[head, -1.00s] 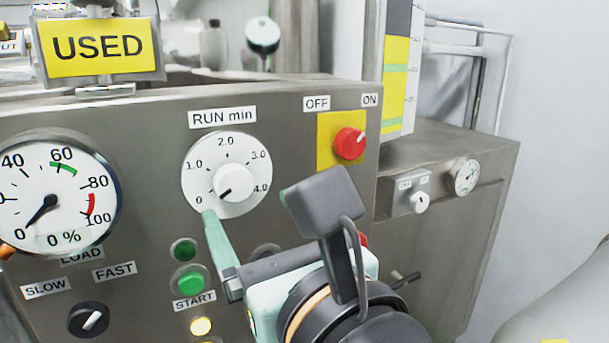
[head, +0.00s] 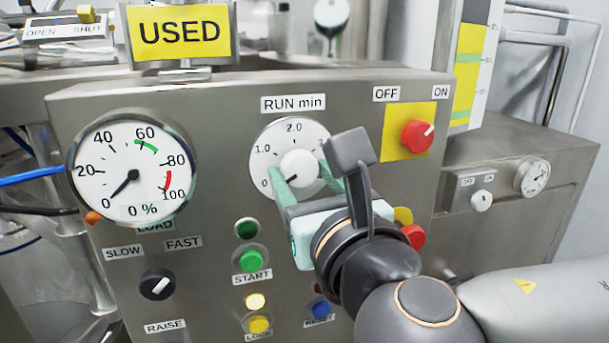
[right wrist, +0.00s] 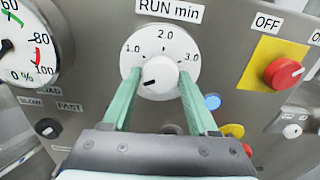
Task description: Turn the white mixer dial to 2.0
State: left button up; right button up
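The white mixer dial (head: 299,165) sits under the "RUN min" label on the grey panel. Its scale plate reads 0 to 4.0, with 2.0 at the top. The dark mark on the knob points to the lower left, near 0, and it also shows in the right wrist view (right wrist: 159,74). My right gripper (head: 299,174) is open, with one green finger on each side of the knob. In the right wrist view the fingertips (right wrist: 160,80) flank the knob; I cannot tell whether they touch it. The 4.0 mark is hidden. My left gripper is out of view.
A red OFF/ON switch (head: 416,136) on a yellow plate is right of the dial. A load gauge (head: 131,170) is to the left. Below are a green START button (head: 250,260), a black SLOW/FAST knob (head: 157,284) and several coloured buttons, partly behind my right arm.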

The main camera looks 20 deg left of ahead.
grip_shut()
dwell(0.4)
